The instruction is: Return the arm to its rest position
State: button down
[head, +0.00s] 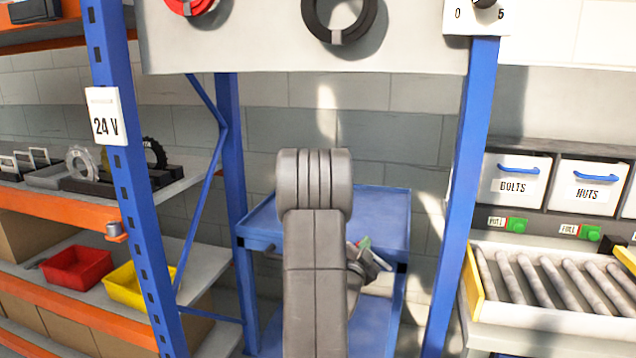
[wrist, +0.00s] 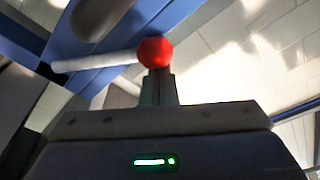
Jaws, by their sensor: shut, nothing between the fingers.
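My grey arm rises through the middle of the head view, in front of a blue cart (head: 385,210). My gripper (head: 372,262) is partly hidden behind the arm, to its right and over the cart in the picture. In the wrist view my gripper (wrist: 158,82) points away from the camera with its fingers together and nothing held between them. A red ball-shaped knob (wrist: 155,50) on a pale rod (wrist: 95,62) shows right at the fingertips. I cannot tell whether the fingers touch it.
A blue post (head: 470,180) stands right of my arm, another post (head: 125,180) with a 24 V sign to the left. A roller conveyor (head: 545,328) and labelled bins (head: 517,178) are at right. Shelves with a red bin (head: 76,268) and yellow bin (head: 125,287) are at left.

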notch_tip(320, 180, up, 4)
jog(key=d, duration=0.2)
jog(key=f+v, duration=0.1)
jog(key=v, duration=0.9)
jog(key=x, duration=1)
jog(key=a+f, duration=0.2)
jog(key=f, duration=0.1)
jog(key=shift+a+f, duration=0.15)
jog(key=shift+f, duration=0.05)
jog(key=shift+d+r+p, duration=0.25)
jog(key=shift+r+p, duration=0.35)
jog(key=shift+p, duration=0.15)
jog(key=s+d+r+m+g+p, duration=0.1)
jog(key=d+m+p, duration=0.5)
jog(key=p, duration=0.6)
jog(key=shift+s+r+h+p, duration=0.3)
jog(key=shift+r, duration=0.5)
